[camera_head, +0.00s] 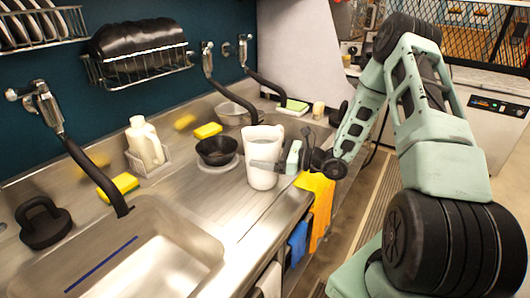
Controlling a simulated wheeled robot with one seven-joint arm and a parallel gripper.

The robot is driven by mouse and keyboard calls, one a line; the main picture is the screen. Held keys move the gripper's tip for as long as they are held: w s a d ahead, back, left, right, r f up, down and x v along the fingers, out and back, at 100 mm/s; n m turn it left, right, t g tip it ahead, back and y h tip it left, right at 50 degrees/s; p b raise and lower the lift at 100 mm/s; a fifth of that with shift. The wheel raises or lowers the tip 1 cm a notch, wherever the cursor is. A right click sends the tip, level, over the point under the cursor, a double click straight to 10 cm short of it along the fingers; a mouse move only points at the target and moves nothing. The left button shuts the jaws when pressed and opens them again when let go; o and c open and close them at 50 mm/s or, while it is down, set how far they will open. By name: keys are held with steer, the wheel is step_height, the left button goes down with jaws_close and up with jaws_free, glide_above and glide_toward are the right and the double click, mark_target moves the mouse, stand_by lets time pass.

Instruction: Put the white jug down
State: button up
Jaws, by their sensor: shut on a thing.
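The white jug (262,170) stands upright at the front of the steel counter, right of the middle of the view. My gripper (268,164) reaches in from the right and is shut on the jug at its right side.
A black bowl (216,151) stands just left of the jug. A sink (150,262) fills the lower left. Orange (319,205) and blue (298,242) cloths hang at the counter's front edge.

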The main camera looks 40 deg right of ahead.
stand_by(0.3)
steer(key=o, duration=1.7)
steer(key=shift+f, duration=0.15)
steer(key=shift+o, duration=0.2)
steer(key=b+v, duration=0.3)
steer(key=v, duration=0.9)
steer(key=shift+d, duration=0.1)
